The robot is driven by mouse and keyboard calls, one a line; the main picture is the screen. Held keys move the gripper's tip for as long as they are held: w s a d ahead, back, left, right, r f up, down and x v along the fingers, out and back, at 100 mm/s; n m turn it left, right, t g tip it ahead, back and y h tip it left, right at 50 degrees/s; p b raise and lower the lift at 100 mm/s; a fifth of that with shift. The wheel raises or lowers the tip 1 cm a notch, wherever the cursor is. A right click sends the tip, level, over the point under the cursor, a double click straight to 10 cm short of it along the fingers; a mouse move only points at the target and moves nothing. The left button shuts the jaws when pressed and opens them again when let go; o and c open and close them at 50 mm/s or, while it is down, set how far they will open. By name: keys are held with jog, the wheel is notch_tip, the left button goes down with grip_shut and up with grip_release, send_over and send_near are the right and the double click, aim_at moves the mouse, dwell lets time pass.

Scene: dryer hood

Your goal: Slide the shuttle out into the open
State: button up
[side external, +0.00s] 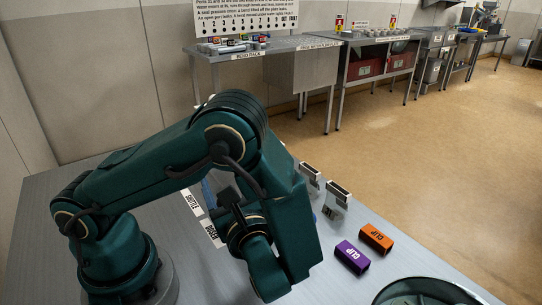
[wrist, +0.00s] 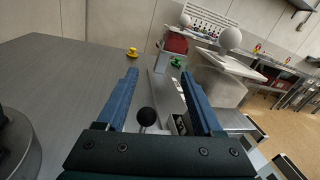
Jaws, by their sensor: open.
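In the wrist view my gripper (wrist: 160,74) is open, its two blue fingers apart with nothing held between them. A black ball knob (wrist: 147,116) shows low between the fingers, near the palm; it looks nearer the left finger. Beyond it a narrow pale metal strip (wrist: 161,86) runs away along the grey table. I cannot tell for certain which part is the shuttle; the knob may belong to it. In the side view my dark green arm hides the gripper's fingertips and the knob.
In the wrist view a yellow piece (wrist: 132,53), a green piece (wrist: 177,62) and a red box (wrist: 176,43) stand beyond, with a translucent box (wrist: 218,86) at right. In the side view purple (side external: 352,256) and orange (side external: 376,238) clip blocks lie right of my arm. The table's left is bare.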

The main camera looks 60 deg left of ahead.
notch_tip(320, 180, down, 7)
jog(key=shift+w+a, duration=0.25)
jog(key=shift+a, duration=1.05)
jog(key=shift+w+a, duration=0.25)
jog(key=shift+a, duration=1)
grip_shut()
